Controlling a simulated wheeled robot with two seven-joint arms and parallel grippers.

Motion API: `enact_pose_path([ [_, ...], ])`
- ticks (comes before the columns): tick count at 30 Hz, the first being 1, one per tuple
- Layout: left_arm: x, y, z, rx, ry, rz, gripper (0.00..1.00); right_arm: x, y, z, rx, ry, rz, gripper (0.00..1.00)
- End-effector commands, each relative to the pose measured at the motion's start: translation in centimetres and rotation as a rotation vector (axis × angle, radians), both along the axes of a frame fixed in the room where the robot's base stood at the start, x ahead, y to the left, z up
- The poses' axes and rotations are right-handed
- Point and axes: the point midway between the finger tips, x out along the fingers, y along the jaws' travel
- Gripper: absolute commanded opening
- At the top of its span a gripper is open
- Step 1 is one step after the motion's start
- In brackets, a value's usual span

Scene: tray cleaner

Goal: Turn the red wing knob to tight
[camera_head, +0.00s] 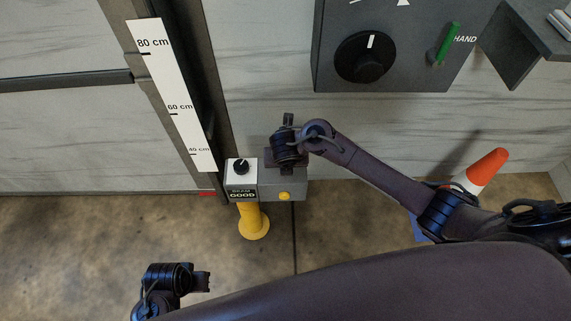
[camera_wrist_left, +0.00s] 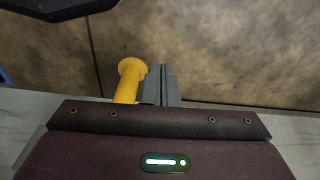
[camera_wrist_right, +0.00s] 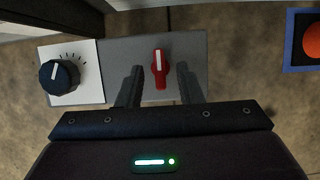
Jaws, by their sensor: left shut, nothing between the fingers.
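The red wing knob (camera_wrist_right: 160,68) is on the grey face of a small box (camera_wrist_right: 205,48) in the right wrist view. Its white stripe runs up and down in that picture. My right gripper (camera_wrist_right: 159,72) is open, one finger on each side of the knob; I see gaps and no clear contact. In the head view my right gripper (camera_head: 287,160) covers the knob above the same box (camera_head: 262,187). My left gripper (camera_head: 205,281) is at the lower left over the floor, away from the box. In the left wrist view its fingers (camera_wrist_left: 162,84) are shut and empty.
The box has a black dial (camera_head: 241,166), a BEAM GOOD label (camera_head: 242,194) and a yellow button (camera_head: 285,196). A dark control panel (camera_head: 405,45) is above, an orange-white cone (camera_head: 486,168) at right. A height scale (camera_head: 173,90) stands left.

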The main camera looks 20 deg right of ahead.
Motion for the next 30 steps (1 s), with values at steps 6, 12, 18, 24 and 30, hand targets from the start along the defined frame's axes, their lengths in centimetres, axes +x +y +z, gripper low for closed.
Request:
enact_pose_path([
  [6, 0.0, -0.2, 1.6, 0.000, 0.004, -0.007, 0.00, 0.4, -0.1, -1.0, 0.000, -0.001, -0.001, 0.33],
  [12, 0.0, -0.2, 1.9, 0.000, 0.005, -0.008, 0.00, 0.5, -0.2, -1.0, 0.001, -0.002, -0.001, 0.33],
  [18, 0.0, -0.2, 1.8, 0.000, 0.005, -0.008, 0.00, 0.5, -0.2, -1.0, 0.001, -0.001, -0.001, 0.21],
  [24, 0.0, -0.2, 1.8, 0.000, 0.004, -0.008, 0.00, 0.5, -0.2, -1.0, 0.000, -0.001, -0.001, 0.00],
  [30, 0.0, -0.2, 1.9, -0.001, 0.002, -0.007, 0.00, 0.5, -0.1, -1.0, 0.000, -0.001, -0.006, 0.00],
])
